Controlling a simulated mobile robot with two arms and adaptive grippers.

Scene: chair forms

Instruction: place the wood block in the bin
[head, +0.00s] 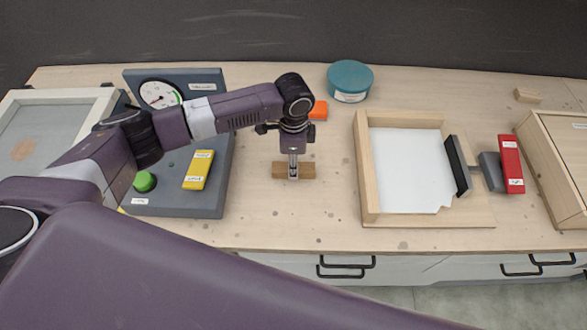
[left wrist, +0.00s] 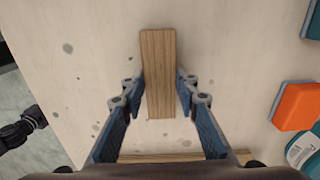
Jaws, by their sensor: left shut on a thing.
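The wood block (head: 308,171) is a small brown grained bar, lying crosswise in the head view near the middle of the bench. In the left wrist view the block (left wrist: 158,70) stands lengthwise between the fingers. My left gripper (head: 293,176) points down and is shut on the middle of the block; its blue-padded fingers (left wrist: 159,92) flank the block's sides. I cannot tell whether the block touches the bench. No object is clearly marked as the bin; a pale wooden box (head: 560,165) is cut off at the right edge.
A wooden frame (head: 368,175) around a white sheet stands right of the block, with a red labelled block (head: 511,165) beyond. A grey gauge panel (head: 215,195) is left. A teal tub (head: 350,78) and orange block (head: 318,110) lie behind. Bench is clear in front.

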